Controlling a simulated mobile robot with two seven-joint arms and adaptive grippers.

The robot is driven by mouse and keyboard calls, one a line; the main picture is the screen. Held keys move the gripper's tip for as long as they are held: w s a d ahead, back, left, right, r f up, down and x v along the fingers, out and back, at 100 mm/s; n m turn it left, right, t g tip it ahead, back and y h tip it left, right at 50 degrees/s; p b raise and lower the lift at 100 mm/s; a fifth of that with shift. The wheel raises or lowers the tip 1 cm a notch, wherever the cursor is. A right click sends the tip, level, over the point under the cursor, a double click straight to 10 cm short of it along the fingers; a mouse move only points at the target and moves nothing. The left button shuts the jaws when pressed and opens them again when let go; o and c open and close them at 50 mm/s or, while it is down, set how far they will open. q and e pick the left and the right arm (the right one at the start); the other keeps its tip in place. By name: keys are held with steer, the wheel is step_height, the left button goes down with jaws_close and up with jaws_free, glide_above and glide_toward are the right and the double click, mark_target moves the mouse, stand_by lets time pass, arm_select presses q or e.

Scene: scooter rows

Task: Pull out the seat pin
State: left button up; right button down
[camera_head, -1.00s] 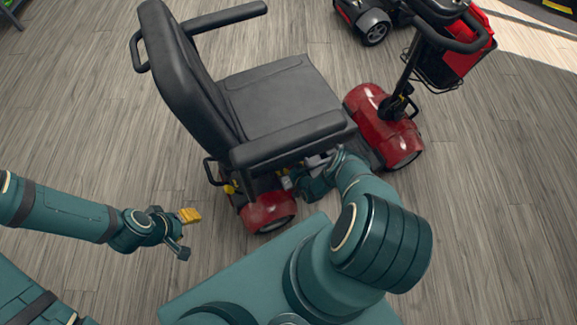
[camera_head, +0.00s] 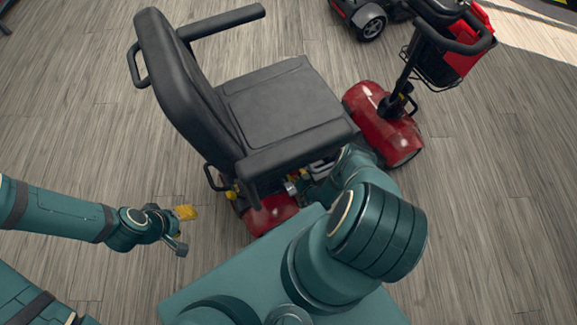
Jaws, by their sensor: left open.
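A red mobility scooter (camera_head: 390,136) with a black padded seat (camera_head: 283,105) stands in front of me, its seat back to the left. The seat pin is too small or hidden to make out; small yellow and silver parts (camera_head: 292,187) show under the seat's near edge. My right arm (camera_head: 375,232) reaches in under the near side of the seat. My right gripper is largely hidden there by the arm and armrest.
The near armrest (camera_head: 295,148) overhangs the space by my right arm. A black seat-back handle (camera_head: 138,66) sticks out to the left. The steering column with basket (camera_head: 436,68) rises at the right. Another scooter (camera_head: 369,22) stands behind. The wood-look floor (camera_head: 75,125) at left is clear.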

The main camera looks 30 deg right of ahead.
steer(key=shift+s+f, duration=0.1)
steer(key=shift+s, duration=0.15)
steer(key=shift+c, duration=2.1)
jaws_free()
steer(key=v, duration=1.2)
steer(key=shift+s, duration=0.1)
